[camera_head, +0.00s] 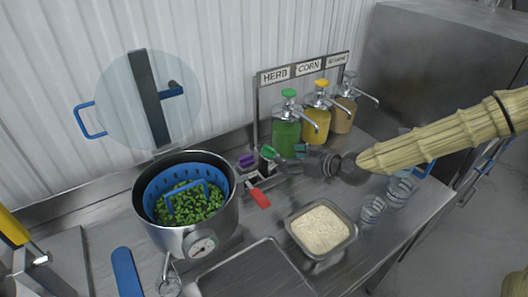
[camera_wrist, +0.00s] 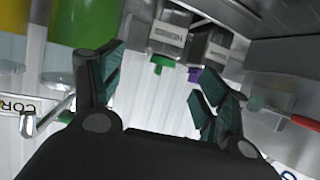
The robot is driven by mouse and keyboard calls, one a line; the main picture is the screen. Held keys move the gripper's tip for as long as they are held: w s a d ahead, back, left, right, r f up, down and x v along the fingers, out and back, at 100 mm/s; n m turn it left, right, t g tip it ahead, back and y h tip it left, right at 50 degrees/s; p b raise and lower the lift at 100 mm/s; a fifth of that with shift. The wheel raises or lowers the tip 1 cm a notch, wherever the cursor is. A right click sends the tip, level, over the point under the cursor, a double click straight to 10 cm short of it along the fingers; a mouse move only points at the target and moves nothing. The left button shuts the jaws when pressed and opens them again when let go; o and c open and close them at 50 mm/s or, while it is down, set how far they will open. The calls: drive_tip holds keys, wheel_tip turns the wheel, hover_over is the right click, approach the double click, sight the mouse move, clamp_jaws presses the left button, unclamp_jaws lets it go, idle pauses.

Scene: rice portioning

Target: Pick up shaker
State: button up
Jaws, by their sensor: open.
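Two small shakers stand close together at the back of the counter, one with a purple top (camera_head: 246,161) and one with a green top (camera_head: 267,151). In the wrist view they appear upside down, the green-topped shaker (camera_wrist: 168,38) beside the purple-topped one (camera_wrist: 213,50), with labels on their bodies. My gripper (camera_head: 285,157) is just right of the green-topped shaker in the head view. In the wrist view my gripper (camera_wrist: 157,85) has its fingers spread, with nothing held. The shakers lie beyond the fingertips, roughly in line with the gap. Exact contact cannot be told.
Green, yellow and tan pump bottles (camera_head: 287,132) stand behind my gripper. A pot with a blue basket of green food (camera_head: 212,238) is left. A pan of rice (camera_head: 348,238) and clear cups (camera_head: 371,212) are in front. A red handle (camera_head: 259,198) lies near the shakers.

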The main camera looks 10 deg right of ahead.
sight(275, 155)
drive_tip(key=shift+w+a, duration=0.3)
drive_tip(key=shift+w, duration=0.1)
drive_tip(key=shift+a+r, duration=0.1)
drive_tip(key=shift+a, duration=0.1)
drive_tip(key=p+x, duration=0.1)
drive_tip(key=x, duration=0.3)
drive_tip(key=shift+w+f+p, duration=0.25)
drive_tip(key=shift+p, duration=0.05)
drive_tip(key=shift+s+r+p, duration=0.4)
drive_tip(key=shift+s+r, duration=0.05)
drive_tip(key=shift+s, duration=0.15)
drive_tip(key=shift+w+a, duration=0.15)
drive_tip(key=shift+a, duration=0.05)
drive_tip(key=w+f, duration=0.1)
drive_tip(key=w+f+p, duration=0.1)
drive_tip(key=shift+w+a+f, duration=0.1)
drive_tip(key=shift+w+a, duration=0.25)
drive_tip(key=shift+a, duration=0.05)
drive_tip(key=shift+w+a+p, duration=0.15)
drive_tip(key=shift+a+p, duration=0.2)
drive_tip(key=shift+p, duration=0.15)
drive_tip(key=shift+w+a+f, duration=0.2)
drive_tip(key=shift+w+f, duration=0.1)
drive_tip(key=shift+w, duration=0.15)
drive_tip(key=shift+s+d+r, duration=0.1)
